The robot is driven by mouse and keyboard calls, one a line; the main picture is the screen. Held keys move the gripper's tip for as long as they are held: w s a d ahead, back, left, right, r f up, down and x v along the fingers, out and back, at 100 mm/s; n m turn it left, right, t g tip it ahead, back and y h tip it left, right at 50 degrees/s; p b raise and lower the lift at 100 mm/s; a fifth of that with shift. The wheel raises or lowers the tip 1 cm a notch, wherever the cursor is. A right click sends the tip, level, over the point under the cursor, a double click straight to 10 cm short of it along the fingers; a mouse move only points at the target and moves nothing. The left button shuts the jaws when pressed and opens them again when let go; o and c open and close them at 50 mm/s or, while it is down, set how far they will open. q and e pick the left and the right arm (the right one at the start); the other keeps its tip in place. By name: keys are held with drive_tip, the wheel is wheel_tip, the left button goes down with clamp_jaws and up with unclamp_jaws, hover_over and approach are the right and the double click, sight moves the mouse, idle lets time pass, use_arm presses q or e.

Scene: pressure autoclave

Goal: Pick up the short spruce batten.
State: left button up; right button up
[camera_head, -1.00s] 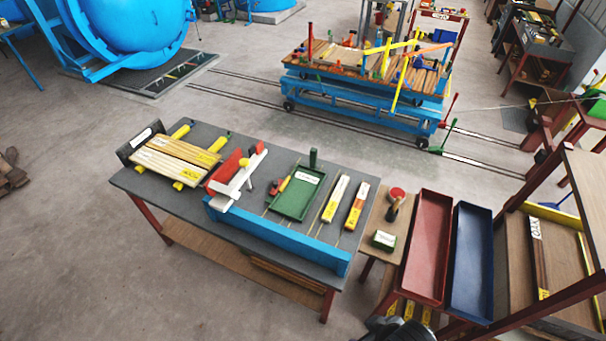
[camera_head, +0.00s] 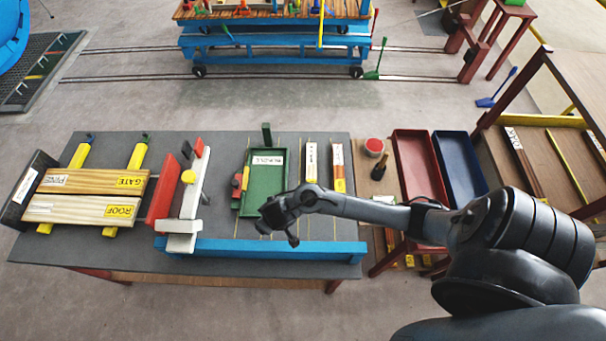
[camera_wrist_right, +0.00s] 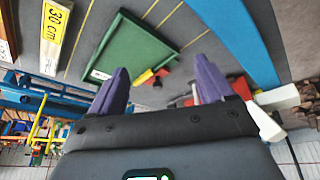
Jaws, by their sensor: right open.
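A pale batten (camera_head: 311,165) with a white label and a yellow label lies on the grey table, right of the green tray. Beside it lies a redder batten (camera_head: 339,167), also with white and yellow labels. I cannot read their wood names, so which is spruce is unclear. In the right wrist view the pale batten (camera_wrist_right: 52,35) shows "30 cm" on its yellow label, at the upper left. My right gripper (camera_wrist_right: 162,85) is open and empty, its purple fingers apart. In the head view it (camera_head: 277,218) hangs above the table near the green tray's front edge. My left gripper is out of view.
The green tray (camera_head: 262,205) and the blue rail (camera_head: 290,250) lie near my right gripper. A red-and-white clamp (camera_head: 190,200) and two labelled boards (camera_head: 85,195) are to the left. Red (camera_head: 418,165) and blue (camera_head: 460,165) bins stand to the right.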

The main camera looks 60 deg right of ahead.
drive_tip(key=w+d+f+m+b, duration=0.1)
drive_tip(key=w+d+f+b, duration=0.15)
drive_tip(key=d+f, duration=0.2)
drive_tip(key=m+g+h+b, duration=0.2)
drive_tip(key=m+g+b, duration=0.2)
drive_tip(key=m+b, duration=0.45)
approach(311, 172)
drive_tip(key=f+b, duration=0.1)
drive_tip(key=d+f+m+b, duration=0.1)
drive_tip(key=f, duration=0.1)
drive_tip(key=shift+w+m, duration=0.1)
drive_tip(key=shift+m, duration=0.15)
drive_tip(key=shift+b+x, duration=1.4)
drive_tip(key=shift+x, duration=1.45)
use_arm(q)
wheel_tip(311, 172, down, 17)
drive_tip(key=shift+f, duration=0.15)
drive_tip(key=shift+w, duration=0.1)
use_arm(e)
drive_tip(key=c, duration=1.3)
drive_tip(key=shift+o, duration=0.2)
